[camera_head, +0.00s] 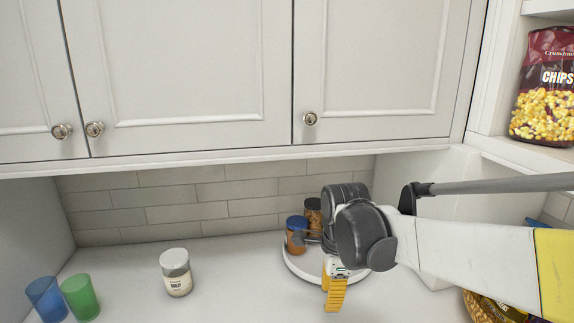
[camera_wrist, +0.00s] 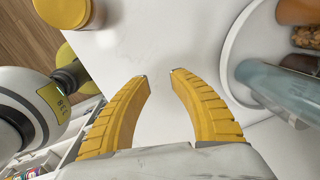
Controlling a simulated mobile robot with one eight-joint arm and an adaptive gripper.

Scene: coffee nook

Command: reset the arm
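My gripper (camera_head: 336,292) hangs from the arm at the right of the head view, its yellow fingers pointing down at the front of a round white tray. In the wrist view both ribbed yellow fingers of my gripper (camera_wrist: 158,75) stand apart. Only bare white counter shows between them, so the gripper is open and empty. In the head view the wrist hides part of the tray and whatever stands behind it. I cannot tell whether the fingertips touch anything.
The round tray (camera_head: 294,271) holds a blue-lidded jar (camera_head: 297,238) and a dark-lidded jar (camera_head: 313,214). A white-labelled jar (camera_head: 176,274), a green cup (camera_head: 81,298) and a blue cup (camera_head: 46,299) stand left. Cabinets (camera_head: 185,60) hang above. A chips bag (camera_head: 545,88) is at right.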

